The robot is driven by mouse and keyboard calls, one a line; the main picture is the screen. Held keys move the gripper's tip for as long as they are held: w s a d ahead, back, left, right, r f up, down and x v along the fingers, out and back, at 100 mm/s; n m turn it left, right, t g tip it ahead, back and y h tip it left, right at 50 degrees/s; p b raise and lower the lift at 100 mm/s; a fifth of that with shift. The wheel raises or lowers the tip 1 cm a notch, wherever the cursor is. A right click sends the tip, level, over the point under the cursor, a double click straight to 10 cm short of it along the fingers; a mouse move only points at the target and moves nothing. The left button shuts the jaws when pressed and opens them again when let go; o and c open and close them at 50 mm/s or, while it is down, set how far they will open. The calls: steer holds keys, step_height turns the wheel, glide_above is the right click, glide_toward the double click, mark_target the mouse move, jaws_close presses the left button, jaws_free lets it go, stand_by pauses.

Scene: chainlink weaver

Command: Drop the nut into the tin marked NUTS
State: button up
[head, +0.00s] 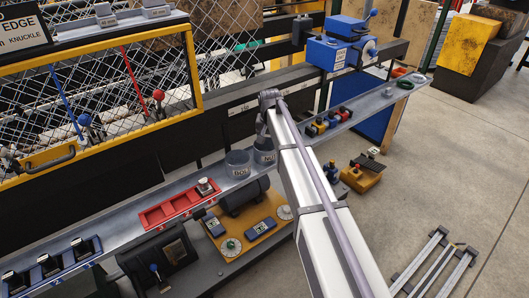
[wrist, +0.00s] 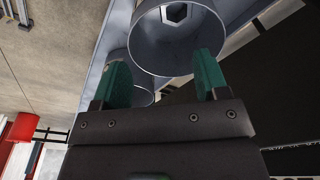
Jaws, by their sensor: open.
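In the head view two grey tins stand side by side on the shelf: the left one (head: 238,169) reads as BOLTS, and the right one (head: 263,157) shows "NU", partly hidden by my arm. In the wrist view my gripper (wrist: 162,62) is open, its two green fingers apart with nothing between them. A large round tin (wrist: 195,62) lies just beyond the fingertips; its label does not show there. A hexagonal nut (wrist: 176,13) with a dark hole is inside this tin. The second tin (wrist: 143,97) is partly hidden behind the left finger.
A red tray (head: 168,210) is on the shelf left of the tins, with a small metal piece at its right end. Several coloured blocks (head: 325,122) stand right of my arm. A mesh frame (head: 110,90) rises behind the left side.

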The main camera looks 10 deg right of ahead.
step_height(320, 180, up, 11)
steer(key=s+p, duration=0.1)
steer(key=p, duration=0.9)
steer(key=shift+s+a+f, duration=0.15)
steer(key=shift+a, duration=0.05)
steer(key=shift+f, duration=0.1)
steer(key=s+n+g, duration=0.1)
steer(key=s+n, duration=0.2)
steer(key=s, duration=2.9)
steer(key=shift+s+d+n, duration=0.2)
steer(key=shift+s+n, duration=0.1)
